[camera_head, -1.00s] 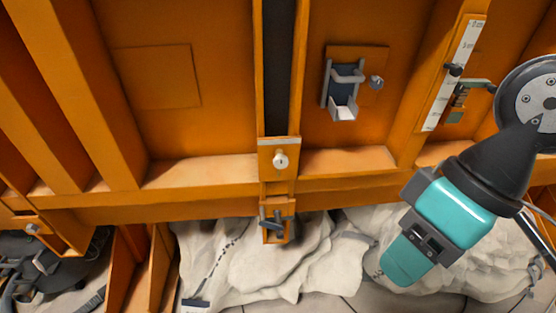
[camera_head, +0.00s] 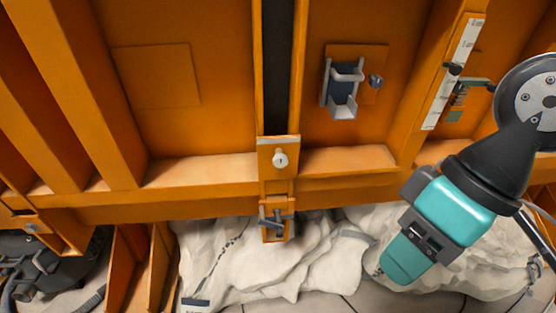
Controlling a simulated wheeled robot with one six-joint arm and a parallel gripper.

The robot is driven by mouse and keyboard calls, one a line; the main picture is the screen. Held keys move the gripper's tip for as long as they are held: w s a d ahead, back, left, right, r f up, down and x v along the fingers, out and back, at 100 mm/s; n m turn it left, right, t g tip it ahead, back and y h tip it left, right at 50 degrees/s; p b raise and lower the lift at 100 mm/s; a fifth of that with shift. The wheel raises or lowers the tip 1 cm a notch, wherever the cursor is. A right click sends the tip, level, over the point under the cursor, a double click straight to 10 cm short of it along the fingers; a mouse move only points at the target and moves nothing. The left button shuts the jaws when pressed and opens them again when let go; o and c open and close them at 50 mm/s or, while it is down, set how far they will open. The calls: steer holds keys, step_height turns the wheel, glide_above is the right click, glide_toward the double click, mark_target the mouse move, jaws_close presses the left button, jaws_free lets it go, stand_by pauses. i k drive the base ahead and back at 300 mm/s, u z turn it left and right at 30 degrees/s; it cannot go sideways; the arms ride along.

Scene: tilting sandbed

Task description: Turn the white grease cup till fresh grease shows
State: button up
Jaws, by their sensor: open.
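The white grease cup (camera_head: 280,159) is a small round white knob on an orange bracket (camera_head: 266,147) at the middle of the orange frame. It shows plainly and nothing covers it. I cannot make out any grease around it at this size. My gripper is not in view. Only links of my arm, black and teal, show at the right, well apart from the cup.
A grey metal holder (camera_head: 342,90) and a dark knob (camera_head: 376,81) sit on an orange plate. A white scale (camera_head: 453,75) with a pointer stands near my arm. A clamp (camera_head: 276,221) hangs below the cup. White cloth (camera_head: 250,270) lies underneath.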

mark_target(280, 160)
steer(key=k, duration=0.75)
steer(key=u, duration=0.8)
steer(key=i, duration=0.8)
steer(key=z, duration=0.1)
